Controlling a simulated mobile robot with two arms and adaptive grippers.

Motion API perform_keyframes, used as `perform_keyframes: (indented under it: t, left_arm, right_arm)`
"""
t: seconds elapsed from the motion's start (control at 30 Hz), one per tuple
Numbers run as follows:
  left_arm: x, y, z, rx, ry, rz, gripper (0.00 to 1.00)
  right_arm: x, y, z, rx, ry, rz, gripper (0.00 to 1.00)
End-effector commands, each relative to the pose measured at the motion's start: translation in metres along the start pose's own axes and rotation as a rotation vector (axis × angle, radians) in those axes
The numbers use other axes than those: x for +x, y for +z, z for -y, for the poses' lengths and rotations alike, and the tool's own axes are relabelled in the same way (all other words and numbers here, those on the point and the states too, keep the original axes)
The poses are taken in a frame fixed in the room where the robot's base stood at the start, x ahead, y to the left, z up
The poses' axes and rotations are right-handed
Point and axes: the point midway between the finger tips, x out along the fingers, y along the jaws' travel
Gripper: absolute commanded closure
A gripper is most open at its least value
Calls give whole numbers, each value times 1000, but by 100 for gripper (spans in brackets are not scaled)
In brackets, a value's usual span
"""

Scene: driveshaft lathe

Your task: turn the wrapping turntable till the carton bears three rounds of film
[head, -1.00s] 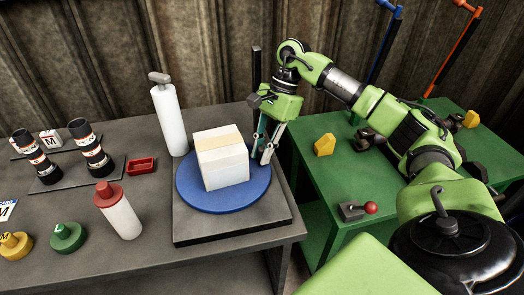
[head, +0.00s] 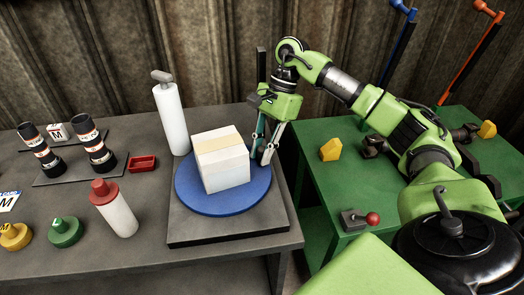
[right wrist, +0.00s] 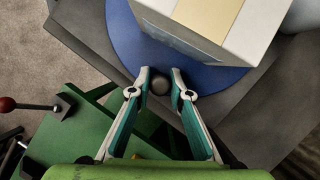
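The blue round turntable (head: 215,205) lies on a dark base plate on the grey bench. The pale carton (head: 222,160), with a tan tape strip on top, stands on it. In the right wrist view a bluish sheen shows low on the carton (right wrist: 188,42); I cannot count any rounds of film. My right gripper (head: 262,160) is down at the turntable's right rim, beside the carton. In the right wrist view its fingers (right wrist: 160,75) are drawn in on both sides of a dark round knob (right wrist: 159,84) at the rim. My left gripper is out of view.
A white roll with a grey handle (head: 171,120) stands behind and left of the turntable. A red-capped bottle (head: 115,212), a red tray (head: 143,163) and dark cylinders stand left. The green table (head: 335,195) at right bears a red-knobbed lever (head: 360,220).

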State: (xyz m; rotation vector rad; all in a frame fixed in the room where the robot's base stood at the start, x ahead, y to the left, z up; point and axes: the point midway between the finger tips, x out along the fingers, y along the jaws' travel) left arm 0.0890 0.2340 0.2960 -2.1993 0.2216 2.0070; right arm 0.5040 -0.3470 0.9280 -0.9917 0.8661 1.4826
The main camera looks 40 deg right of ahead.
Motion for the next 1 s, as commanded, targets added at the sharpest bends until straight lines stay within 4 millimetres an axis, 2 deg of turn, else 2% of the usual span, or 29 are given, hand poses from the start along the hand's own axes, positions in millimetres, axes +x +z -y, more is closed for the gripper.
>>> perform_keyframes:
  t: [0.37, 0.47, 0.57, 0.9, 1.0]
  left_arm:
    - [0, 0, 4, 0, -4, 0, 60]
    - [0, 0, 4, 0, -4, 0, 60]
    - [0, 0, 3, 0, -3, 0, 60]
    - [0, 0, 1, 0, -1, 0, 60]
    - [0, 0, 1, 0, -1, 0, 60]
  right_arm:
    - [0, 0, 0, 0, 0, 0, 67]
    - [-6, 0, 0, 0, -2, 0, 67]
    - [-19, 0, 1, 1, -3, 0, 67]
    - [-95, 0, 1, -1, -6, 1, 67]
    - [-107, 0, 0, 0, -3, -1, 67]
